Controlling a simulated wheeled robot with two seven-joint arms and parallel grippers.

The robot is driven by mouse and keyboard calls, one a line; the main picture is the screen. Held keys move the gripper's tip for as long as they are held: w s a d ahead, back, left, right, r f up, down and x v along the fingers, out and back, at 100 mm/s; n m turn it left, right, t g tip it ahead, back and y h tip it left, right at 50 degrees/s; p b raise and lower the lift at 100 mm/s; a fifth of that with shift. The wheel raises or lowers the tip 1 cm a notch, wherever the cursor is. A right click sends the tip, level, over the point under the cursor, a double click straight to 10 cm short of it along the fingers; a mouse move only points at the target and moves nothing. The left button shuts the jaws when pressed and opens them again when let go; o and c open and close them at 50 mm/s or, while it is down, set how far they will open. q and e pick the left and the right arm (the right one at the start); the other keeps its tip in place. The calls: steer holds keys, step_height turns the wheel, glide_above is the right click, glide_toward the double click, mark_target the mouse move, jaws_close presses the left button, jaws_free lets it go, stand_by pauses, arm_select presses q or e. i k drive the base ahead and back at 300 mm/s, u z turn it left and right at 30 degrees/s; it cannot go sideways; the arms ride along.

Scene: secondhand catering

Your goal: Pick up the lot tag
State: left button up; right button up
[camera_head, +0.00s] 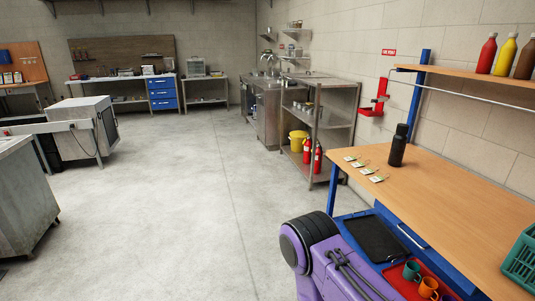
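Several small white tags with green marks, which look like lot tags (367,170), lie in a slanting row near the left edge of the wooden workbench (440,195). They are too small to read, and I cannot tell which one the task names. A purple arm link, which seems to be mine, shows at the bottom centre in front of the bench. Neither of my grippers is in view.
A black bottle (397,148) stands just right of the tags. A green crate (521,262) sits at the bench's right end. Below are a black tray (373,238), a red tray (392,278) and two mugs (428,287). The floor (170,220) to the left is clear.

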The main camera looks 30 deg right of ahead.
mark_target(376, 179)
steer(key=z, duration=0.2)
steer(key=i, duration=1.85)
steer(key=z, duration=1.3)
steer(key=i, duration=0.95)
steer(key=z, duration=1)
